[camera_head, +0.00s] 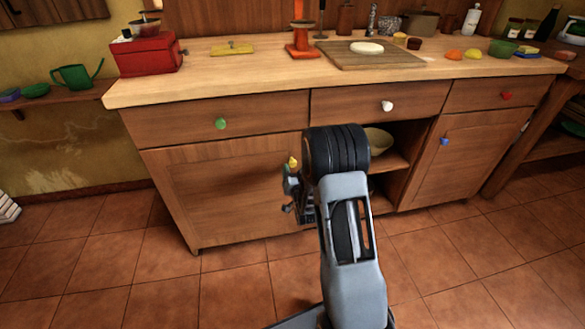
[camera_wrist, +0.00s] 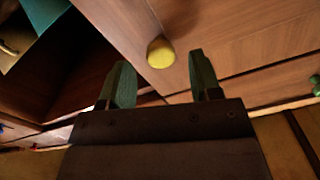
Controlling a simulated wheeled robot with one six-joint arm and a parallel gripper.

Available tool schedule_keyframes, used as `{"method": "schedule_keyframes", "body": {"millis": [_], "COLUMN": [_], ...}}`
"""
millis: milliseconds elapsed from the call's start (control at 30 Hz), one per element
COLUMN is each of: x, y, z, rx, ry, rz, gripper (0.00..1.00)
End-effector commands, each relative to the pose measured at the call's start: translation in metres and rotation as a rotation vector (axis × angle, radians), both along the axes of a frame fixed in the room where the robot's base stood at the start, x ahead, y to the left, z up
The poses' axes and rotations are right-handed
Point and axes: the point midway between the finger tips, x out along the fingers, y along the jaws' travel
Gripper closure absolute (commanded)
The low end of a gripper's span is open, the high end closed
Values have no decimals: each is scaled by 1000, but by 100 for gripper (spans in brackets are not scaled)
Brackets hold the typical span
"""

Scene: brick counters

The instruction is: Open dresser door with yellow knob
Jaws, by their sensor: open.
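The yellow knob (camera_wrist: 160,53) shows in the wrist view on the wooden dresser door (camera_wrist: 235,35), near the door's edge beside an open compartment. My gripper (camera_wrist: 163,72) is open, with its two green fingers apart. In the picture the knob lies between and slightly beyond the fingertips; I cannot tell whether they touch it. In the head view the yellow knob (camera_head: 293,162) shows just above my gripper (camera_head: 287,190). The door (camera_head: 220,195) is the lower left one and looks shut. My arm hides its right edge.
Above the door is a drawer with a green knob (camera_head: 221,123). An open shelf with a bowl (camera_head: 377,141) is right of my arm. A door with a blue knob (camera_head: 444,141) stands further right. The tiled floor (camera_head: 150,255) at left front is clear.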

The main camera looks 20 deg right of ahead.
Motion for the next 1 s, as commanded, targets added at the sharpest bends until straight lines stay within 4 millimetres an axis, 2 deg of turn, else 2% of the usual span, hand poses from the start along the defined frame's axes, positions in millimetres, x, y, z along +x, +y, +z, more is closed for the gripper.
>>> {"method": "schedule_keyframes", "body": {"millis": [100,300,667,1000], "x": [15,28,31,31], "y": [-3,-6,-6,-6], "z": [-1,0,0,0], "rx": [0,0,0,0], "ry": [-1,0,1,0], "rz": [1,0,0,0], "gripper": [42,42,42,74]}}
